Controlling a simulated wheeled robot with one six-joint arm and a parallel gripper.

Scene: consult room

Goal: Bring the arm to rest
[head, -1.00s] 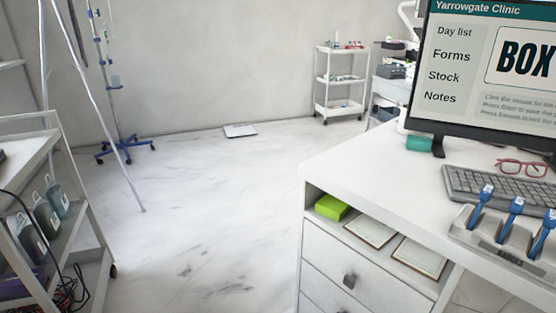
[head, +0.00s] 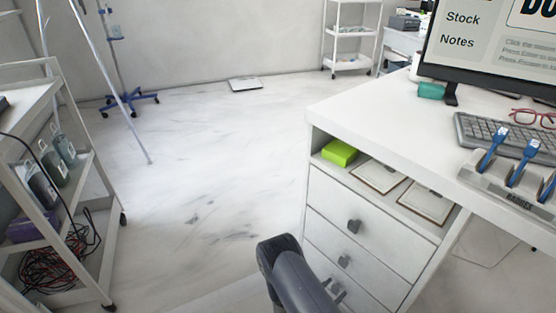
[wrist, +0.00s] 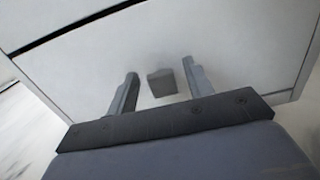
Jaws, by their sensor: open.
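My gripper (wrist: 160,68) is open in the wrist view, its two grey fingers apart and nothing held between them. A grey drawer knob (wrist: 162,83) shows between the fingers, with clear space on both sides; how far ahead it is I cannot tell. Behind it is a white drawer front (wrist: 235,50) with a dark gap along its upper edge. In the head view a dark link of my arm (head: 290,275) rises at the bottom middle, in front of the desk's drawers (head: 375,235).
The white desk (head: 400,130) on the right bears a monitor (head: 495,55), keyboard (head: 500,135) and blue-handled items in a holder (head: 510,185). A white trolley (head: 95,205) stands left. A drip stand (head: 118,70) is at the back left. The floor (head: 210,180) between is clear.

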